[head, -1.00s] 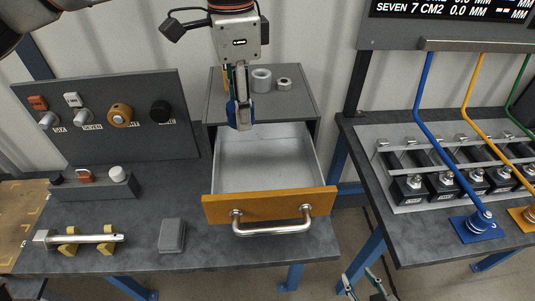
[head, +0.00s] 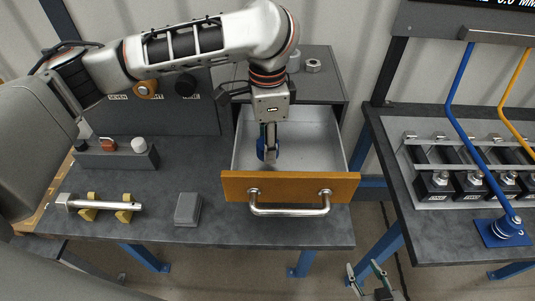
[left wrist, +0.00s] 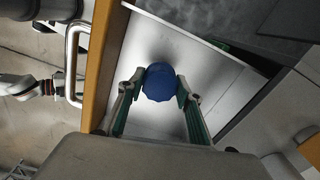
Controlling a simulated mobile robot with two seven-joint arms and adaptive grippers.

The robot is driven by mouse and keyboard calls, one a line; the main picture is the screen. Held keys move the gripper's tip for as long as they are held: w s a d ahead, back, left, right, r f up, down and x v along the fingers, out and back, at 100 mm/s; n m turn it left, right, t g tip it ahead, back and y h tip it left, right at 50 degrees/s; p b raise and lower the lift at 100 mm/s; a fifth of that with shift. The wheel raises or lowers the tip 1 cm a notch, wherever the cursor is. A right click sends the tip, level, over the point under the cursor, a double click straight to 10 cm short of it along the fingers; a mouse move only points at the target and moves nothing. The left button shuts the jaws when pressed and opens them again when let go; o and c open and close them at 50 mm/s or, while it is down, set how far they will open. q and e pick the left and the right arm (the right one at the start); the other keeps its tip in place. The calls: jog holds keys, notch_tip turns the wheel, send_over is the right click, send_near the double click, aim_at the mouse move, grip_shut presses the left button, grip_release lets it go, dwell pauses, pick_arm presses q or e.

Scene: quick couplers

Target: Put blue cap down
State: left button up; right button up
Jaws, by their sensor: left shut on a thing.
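The blue cap (left wrist: 160,83) is held between the fingertips of my left gripper (left wrist: 161,88) in the left wrist view. In the head view the blue cap (head: 261,149) is partly hidden by the fingers of my left gripper (head: 268,152), which point down over the open drawer (head: 308,150). The drawer's pale metal floor shows beneath the cap. I cannot tell whether the cap touches the floor. My right gripper (head: 362,267) is at the bottom of the head view, low in front of the benches, with its fingers spread and empty.
The drawer's orange front (head: 290,187) with its metal handle (head: 289,209) stands out toward me. A grey ring and a nut (head: 313,65) sit on the cabinet top. A grey block (head: 187,209) lies left of the drawer. The drawer floor around the cap is bare.

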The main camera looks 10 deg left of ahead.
pick_arm(q)
notch_tip(320, 180, down, 3)
jog(key=shift+s+f+b, duration=0.1)
jog(key=shift+f+b, duration=0.1)
jog(key=shift+b, duration=0.1)
jog(key=shift+f, duration=0.15)
pick_arm(e)
jog(key=shift+a+r, duration=0.15)
jog(key=shift+a, duration=0.05)
pick_arm(q)
jog(key=o, duration=1.2)
pick_arm(e)
jog(key=shift+s+d+f, duration=0.2)
jog(key=shift+d+f, duration=0.05)
jog(key=shift+f, duration=0.25)
